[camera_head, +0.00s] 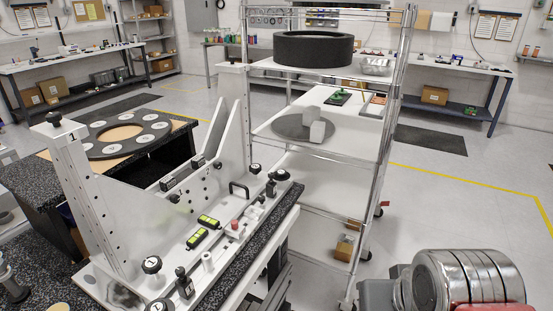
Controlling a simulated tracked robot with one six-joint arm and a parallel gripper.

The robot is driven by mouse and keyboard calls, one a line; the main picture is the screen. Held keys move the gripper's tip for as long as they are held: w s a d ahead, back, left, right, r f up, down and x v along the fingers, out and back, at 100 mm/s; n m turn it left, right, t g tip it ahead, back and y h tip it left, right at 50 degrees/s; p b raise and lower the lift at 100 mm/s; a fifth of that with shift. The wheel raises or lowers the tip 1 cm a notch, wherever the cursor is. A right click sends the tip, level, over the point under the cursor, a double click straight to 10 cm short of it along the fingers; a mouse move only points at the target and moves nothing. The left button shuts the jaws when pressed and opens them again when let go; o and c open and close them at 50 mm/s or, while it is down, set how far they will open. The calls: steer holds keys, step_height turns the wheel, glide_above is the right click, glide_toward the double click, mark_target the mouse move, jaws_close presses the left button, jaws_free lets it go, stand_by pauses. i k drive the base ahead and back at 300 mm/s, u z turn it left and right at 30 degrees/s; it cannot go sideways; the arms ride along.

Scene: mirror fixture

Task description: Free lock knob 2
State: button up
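The white mirror fixture (215,190) stands at the centre left, with two upright side plates and several black knobs. A large round knob (152,265) sits at its front left corner, and another knob (160,304) is cut by the bottom edge. A small black knob (255,168) and a wider black knob (282,175) sit at the right end. A knob (54,118) tops the left post. The markings are too small to tell which is lock knob 2. My gripper is out of view; only part of my arm shows at the bottom right.
A wire shelf cart (330,194) stands close behind the fixture's right end, holding a black ring (313,49). A round plate with holes (120,131) lies on the dark bench (35,185) at left. Open floor (450,195) lies to the right.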

mark_target(281, 175)
steer(key=u, duration=0.3)
steer(key=i, duration=0.7)
steer(key=u, duration=0.7)
steer(key=i, duration=0.45)
steer(key=u, duration=0.2)
